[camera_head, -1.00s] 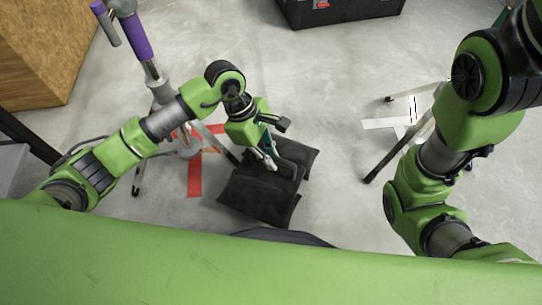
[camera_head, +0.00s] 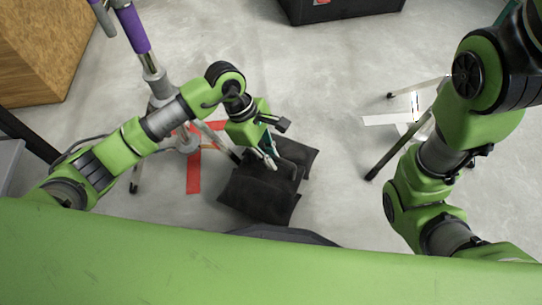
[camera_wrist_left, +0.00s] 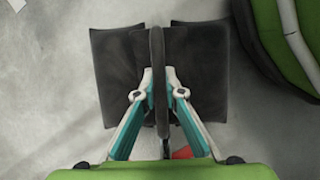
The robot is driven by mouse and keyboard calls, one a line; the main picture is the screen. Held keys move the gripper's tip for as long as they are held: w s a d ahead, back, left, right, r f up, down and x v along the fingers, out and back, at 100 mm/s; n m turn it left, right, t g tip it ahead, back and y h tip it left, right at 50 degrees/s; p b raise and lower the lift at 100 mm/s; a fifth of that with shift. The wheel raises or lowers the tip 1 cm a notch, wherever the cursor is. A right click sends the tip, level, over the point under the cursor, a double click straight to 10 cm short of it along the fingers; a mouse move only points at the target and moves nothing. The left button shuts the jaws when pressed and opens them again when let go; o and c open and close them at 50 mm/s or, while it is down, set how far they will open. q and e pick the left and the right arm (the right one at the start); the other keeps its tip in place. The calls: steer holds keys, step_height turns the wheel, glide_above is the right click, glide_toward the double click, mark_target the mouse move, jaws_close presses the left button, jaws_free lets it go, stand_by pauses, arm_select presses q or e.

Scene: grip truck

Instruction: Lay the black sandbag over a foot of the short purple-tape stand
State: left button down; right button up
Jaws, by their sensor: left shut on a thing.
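The black sandbag (camera_head: 258,196) hangs from my left gripper (camera_head: 270,160), just right of the purple-tape stand. In the left wrist view the gripper (camera_wrist_left: 160,92) is shut on the strap handle of the sandbag (camera_wrist_left: 116,70), with its two halves spread to either side. The stand (camera_head: 134,30) has purple tape on its pole and a grey tripod base. One foot of the stand (camera_head: 135,182) shows at the lower left; another leg runs toward the sandbag and is partly hidden by my left arm and gripper. My right gripper is out of view; only its arm shows at the right.
Red tape (camera_head: 193,175) marks the floor under the stand. A second stand's legs (camera_head: 400,142) with white tape (camera_head: 390,119) are at the right, near my right arm. A wooden box (camera_head: 40,50) is at the upper left, a black case (camera_head: 340,8) at the top. The middle floor is clear.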

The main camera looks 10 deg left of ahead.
mark_target(273, 172)
arm_select(q)
steer(key=shift+w+f+b, duration=0.15)
steer(key=shift+f+b, duration=1.1)
steer(key=shift+f, duration=0.15)
steer(key=c, duration=2)
jaws_free()
steer(key=shift+c, duration=0.2)
steer(key=shift+s+a+f, duration=0.2)
steer(key=shift+s+f, duration=0.05)
steer(key=shift+f, duration=0.15)
steer(key=shift+w+r, duration=0.15)
steer(key=shift+r, duration=0.3)
steer(key=v, duration=1.1)
steer(key=shift+r, duration=0.35)
